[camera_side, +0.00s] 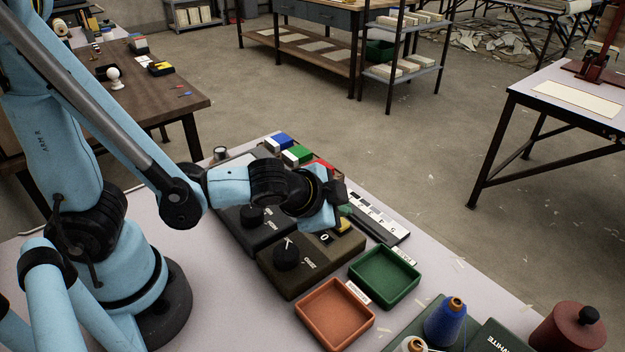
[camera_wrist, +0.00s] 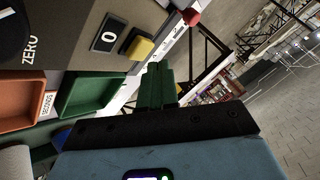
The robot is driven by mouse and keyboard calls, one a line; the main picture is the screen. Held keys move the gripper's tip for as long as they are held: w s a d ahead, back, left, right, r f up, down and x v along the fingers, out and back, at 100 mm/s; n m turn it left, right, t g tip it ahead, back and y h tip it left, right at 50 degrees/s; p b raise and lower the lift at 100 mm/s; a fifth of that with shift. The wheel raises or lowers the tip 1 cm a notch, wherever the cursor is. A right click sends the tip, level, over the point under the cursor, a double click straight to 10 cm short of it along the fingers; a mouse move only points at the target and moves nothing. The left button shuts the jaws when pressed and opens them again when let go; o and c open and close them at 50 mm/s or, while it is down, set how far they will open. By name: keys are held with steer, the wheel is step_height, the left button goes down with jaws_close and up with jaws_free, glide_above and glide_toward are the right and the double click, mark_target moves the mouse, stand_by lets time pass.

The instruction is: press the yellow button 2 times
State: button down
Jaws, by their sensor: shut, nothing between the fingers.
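The yellow button (camera_wrist: 141,46) sits on a dark control box (camera_wrist: 75,50) in the wrist view, beside a small display (camera_wrist: 108,34) that reads 0. In the side view, a bit of the yellow button (camera_side: 343,226) shows beneath my gripper (camera_side: 345,209), which hides the rest. My gripper (camera_wrist: 158,68) shows green fingers in the wrist view, held together with nothing between them. The fingertips appear close to the button, with a visible gap in the wrist view. A black knob (camera_side: 287,254) stands on the same box.
An orange tray (camera_side: 337,313) and a green tray (camera_side: 384,275) lie in front of the box. A second dark box with a knob (camera_side: 252,215) stands beside it. Blue thread (camera_side: 446,322) and a dark red pot (camera_side: 568,330) stand at the lower right. A red knob (camera_wrist: 191,17) shows past the button.

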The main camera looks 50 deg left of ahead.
steer(key=shift+f, duration=0.45)
steer(key=shift+f, duration=0.45)
stand_by(0.8)
steer(key=shift+r, duration=0.9)
steer(key=shift+r, duration=2.5)
steer(key=shift+r, duration=0.1)
stand_by(0.7)
steer(key=shift+r, duration=1.8)
